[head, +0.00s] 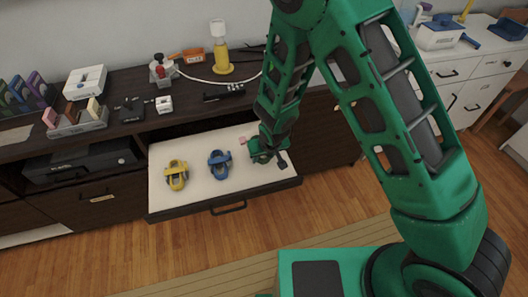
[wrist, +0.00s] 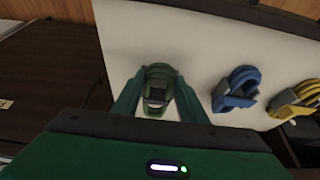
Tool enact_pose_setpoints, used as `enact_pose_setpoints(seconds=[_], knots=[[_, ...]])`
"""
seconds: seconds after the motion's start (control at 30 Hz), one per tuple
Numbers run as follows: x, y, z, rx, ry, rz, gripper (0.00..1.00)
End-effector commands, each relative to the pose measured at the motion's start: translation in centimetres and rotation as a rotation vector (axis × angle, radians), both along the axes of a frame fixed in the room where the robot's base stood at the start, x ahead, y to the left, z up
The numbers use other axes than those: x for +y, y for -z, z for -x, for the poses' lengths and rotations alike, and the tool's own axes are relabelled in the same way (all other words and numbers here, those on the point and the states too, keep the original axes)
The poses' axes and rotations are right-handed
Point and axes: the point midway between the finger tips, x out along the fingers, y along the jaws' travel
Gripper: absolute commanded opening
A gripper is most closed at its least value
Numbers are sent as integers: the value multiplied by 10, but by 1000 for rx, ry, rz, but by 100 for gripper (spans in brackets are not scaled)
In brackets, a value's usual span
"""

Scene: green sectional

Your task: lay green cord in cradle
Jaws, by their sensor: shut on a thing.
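The green cord (wrist: 158,88) is a small coiled bundle with a dark and grey middle. In the wrist view it sits between the two green fingers of my gripper (wrist: 156,103), which is shut on it. In the head view my gripper (head: 266,152) is low over the right part of an open drawer (head: 200,193) with a pale floor, and my arm hides most of the cord. I cannot tell whether the cord touches the drawer floor. I cannot make out a separate cradle for certain.
A blue coiled bundle (head: 219,166) and a yellow one (head: 177,176) lie left of my gripper in the drawer. The dark cabinet top (head: 130,90) above holds a yellow lamp (head: 222,58), a black remote (head: 224,92) and several small holders. Bare drawer floor shows between the bundles.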

Motion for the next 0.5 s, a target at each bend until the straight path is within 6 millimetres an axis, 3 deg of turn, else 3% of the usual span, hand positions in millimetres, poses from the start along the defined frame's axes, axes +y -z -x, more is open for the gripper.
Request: enact_pose_setpoints(seconds=[0.5], knots=[[0,28,0,1,1,0,16]])
